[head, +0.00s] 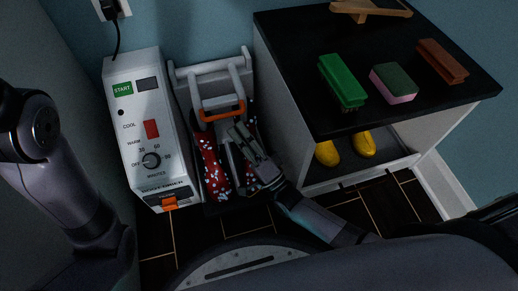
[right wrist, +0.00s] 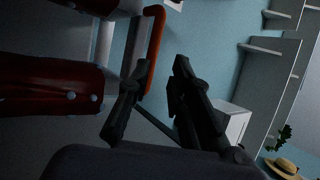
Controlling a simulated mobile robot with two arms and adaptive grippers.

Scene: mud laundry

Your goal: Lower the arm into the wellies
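The white dryer arm (head: 208,72) stands raised at the back of the dryer, with an orange bar (head: 222,112) across it. The red wellies (head: 213,168) with white spots stand below, partly hidden by my right gripper. In the right wrist view, the wellies (right wrist: 50,83) show at the left and the orange bar (right wrist: 153,50) is just beyond one fingertip. My right gripper (head: 236,133) is close to the bar, over the wellies. In the right wrist view, its fingers (right wrist: 165,75) are apart with nothing clearly between them. My left gripper is out of view.
A white control box (head: 138,105) with a dial stands left of the wellies. A black-topped cabinet (head: 285,40) stands at right, bearing a green brush (head: 342,82), a sponge (head: 393,82) and a brown brush (head: 441,61). Yellow boots (head: 363,143) sit on its lower shelf.

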